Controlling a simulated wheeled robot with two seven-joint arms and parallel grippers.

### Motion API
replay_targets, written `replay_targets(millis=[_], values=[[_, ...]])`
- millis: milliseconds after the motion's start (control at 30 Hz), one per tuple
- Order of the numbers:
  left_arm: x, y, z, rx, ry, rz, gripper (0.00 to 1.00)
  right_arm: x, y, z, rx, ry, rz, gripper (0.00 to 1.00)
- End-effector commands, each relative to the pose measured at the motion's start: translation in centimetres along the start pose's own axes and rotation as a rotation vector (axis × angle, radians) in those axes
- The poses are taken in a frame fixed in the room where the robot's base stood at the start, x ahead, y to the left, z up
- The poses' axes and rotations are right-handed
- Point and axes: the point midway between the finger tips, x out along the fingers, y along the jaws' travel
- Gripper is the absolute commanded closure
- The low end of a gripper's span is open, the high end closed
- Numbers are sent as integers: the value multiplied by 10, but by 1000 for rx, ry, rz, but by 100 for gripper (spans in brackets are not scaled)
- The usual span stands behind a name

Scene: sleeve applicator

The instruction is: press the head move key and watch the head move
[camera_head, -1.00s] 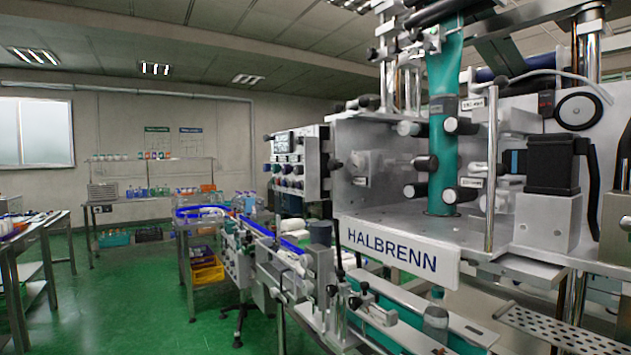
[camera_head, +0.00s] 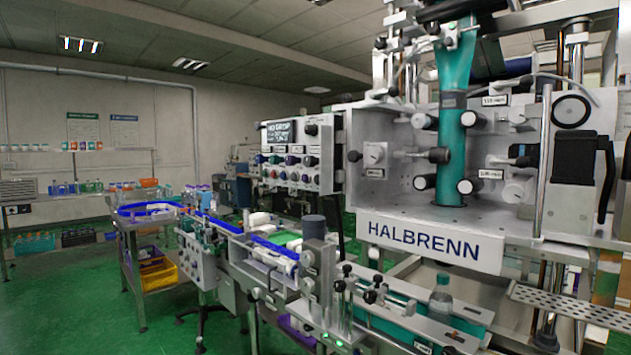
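The sleeve applicator head (camera_head: 400,190) stands at the right, a grey metal housing with a teal sleeve tube (camera_head: 452,130) running down through its rollers. A white HALBRENN plate (camera_head: 432,247) is on its front edge. To its left is a control panel (camera_head: 297,155) with a small lit display (camera_head: 279,135) and rows of coloured knobs and keys. The head move key cannot be picked out at this size. Neither of my grippers shows in the view.
A conveyor with blue rails (camera_head: 250,240) runs in front of the machine. A clear bottle (camera_head: 441,297) stands under the head. A perforated metal shelf (camera_head: 575,303) juts out at the lower right. Green floor (camera_head: 70,310) is open at the left.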

Motion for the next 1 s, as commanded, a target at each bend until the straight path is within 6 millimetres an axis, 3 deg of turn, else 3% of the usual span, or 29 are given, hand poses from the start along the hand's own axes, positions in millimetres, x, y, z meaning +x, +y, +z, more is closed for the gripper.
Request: replay_targets(millis=[33,100,1000], values=[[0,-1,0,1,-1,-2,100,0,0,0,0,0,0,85],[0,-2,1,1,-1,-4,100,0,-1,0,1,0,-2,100],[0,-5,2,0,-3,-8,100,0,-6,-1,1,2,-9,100]])
